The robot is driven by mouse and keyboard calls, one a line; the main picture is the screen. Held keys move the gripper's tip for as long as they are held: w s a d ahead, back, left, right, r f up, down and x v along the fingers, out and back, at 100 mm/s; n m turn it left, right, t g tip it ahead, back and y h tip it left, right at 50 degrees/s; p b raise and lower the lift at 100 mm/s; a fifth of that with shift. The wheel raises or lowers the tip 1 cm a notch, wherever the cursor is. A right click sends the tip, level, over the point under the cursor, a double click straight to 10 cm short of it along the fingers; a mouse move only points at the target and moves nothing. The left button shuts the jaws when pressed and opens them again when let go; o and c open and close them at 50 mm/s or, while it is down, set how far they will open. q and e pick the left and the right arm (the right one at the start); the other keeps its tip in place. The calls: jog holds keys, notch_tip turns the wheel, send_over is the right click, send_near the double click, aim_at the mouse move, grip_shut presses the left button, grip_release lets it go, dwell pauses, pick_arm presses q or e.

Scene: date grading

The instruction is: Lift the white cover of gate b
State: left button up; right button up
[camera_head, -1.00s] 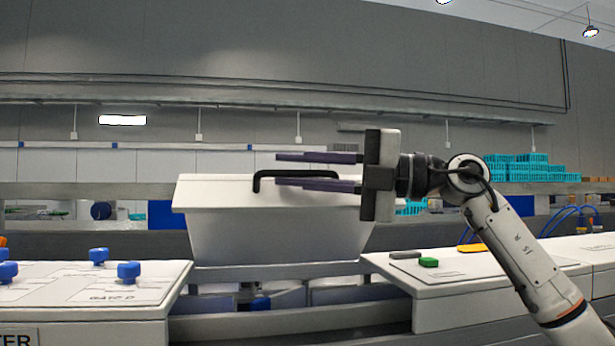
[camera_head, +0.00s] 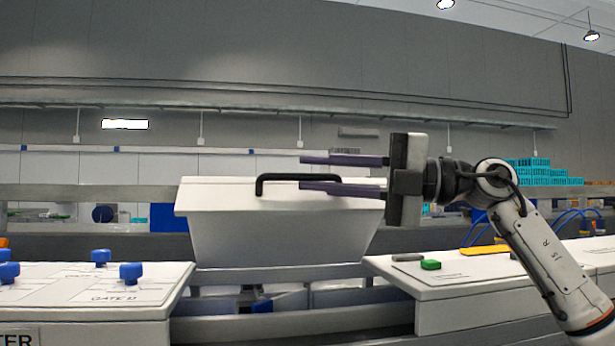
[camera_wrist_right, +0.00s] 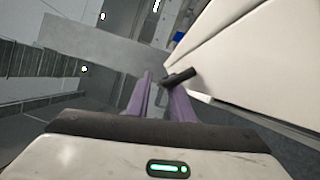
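The white cover (camera_head: 225,201) sits level on the white box (camera_head: 275,242) in the head view, with a black bar handle (camera_head: 275,178) on top. It also shows as a large white surface in the right wrist view (camera_wrist_right: 265,50). My right gripper (camera_head: 302,173) is level, pointing left at the handle's right part. Its two purple fingers are apart, one higher than the handle and one overlapping it in the picture. In the right wrist view the handle's end (camera_wrist_right: 182,76) lies by the fingertips; I cannot tell if they touch. My left gripper is out of view.
A panel with several blue knobs (camera_head: 131,272) stands at the lower left; its gate letter is unclear. Teal crates (camera_head: 540,172) stand behind. The space above the cover is clear.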

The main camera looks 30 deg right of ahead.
jog(key=v, duration=0.8)
jog(key=shift+s+d+r+b, duration=0.25)
jog(key=shift+s+r+b, duration=0.15)
jog(key=shift+r, duration=0.3)
jog(key=shift+w, duration=0.1)
dwell(0.6)
